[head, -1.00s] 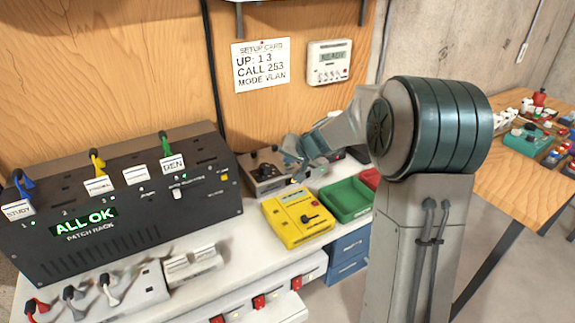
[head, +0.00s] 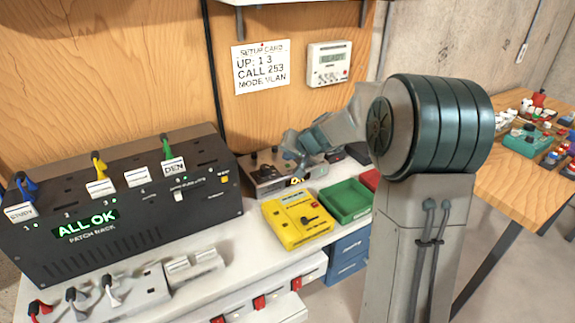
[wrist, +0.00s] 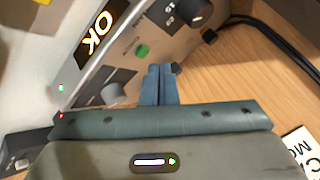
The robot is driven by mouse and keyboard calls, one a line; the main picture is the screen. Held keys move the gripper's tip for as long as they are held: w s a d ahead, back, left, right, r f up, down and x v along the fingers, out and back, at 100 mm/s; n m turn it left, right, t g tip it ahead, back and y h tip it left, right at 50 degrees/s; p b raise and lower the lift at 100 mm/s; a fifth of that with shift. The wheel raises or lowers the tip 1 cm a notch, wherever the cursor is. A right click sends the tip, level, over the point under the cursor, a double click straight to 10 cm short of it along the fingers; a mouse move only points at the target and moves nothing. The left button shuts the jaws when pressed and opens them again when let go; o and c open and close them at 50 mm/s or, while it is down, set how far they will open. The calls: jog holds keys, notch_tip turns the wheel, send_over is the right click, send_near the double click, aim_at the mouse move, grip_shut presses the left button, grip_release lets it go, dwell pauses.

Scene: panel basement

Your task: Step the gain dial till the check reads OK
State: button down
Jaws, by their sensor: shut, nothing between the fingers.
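The grey metal box with dials (head: 268,178) stands on the bench at the foot of the wooden panel. In the wrist view its lit display (wrist: 95,33) reads OK in amber letters. A dark knob (wrist: 195,11) is at the top, another knob (wrist: 111,92) is lower left, and a green button (wrist: 142,51) lies between. Which knob is the gain dial I cannot tell. My gripper (wrist: 158,70) is shut and empty, its fingertips over the box near its edge. In the head view my gripper (head: 291,147) is above the box's back right part.
The black patch rack (head: 130,215) stands left, showing ALL OK. A yellow unit (head: 298,222) and green tray (head: 346,200) are in front of and right of the box. A setup card (head: 262,68) and a small wall unit (head: 329,64) are on the panel.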

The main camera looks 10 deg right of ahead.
aim_at(289, 170)
jog(key=shift+r+p, duration=1.5)
jog(key=shift+r, duration=0.95)
jog(key=shift+s+a+r, duration=0.1)
jog(key=shift+s+a, duration=0.05)
jog(key=shift+s, duration=0.1)
jog(key=s+n+g+h, duration=0.3)
jog(key=s+n+g, duration=0.1)
jog(key=s, duration=3.1)
jog(key=shift+s+r+g+h, duration=0.15)
jog(key=shift+s+g+h, duration=0.25)
jog(key=shift+g, duration=0.2)
jog(key=shift+w+a, duration=0.1)
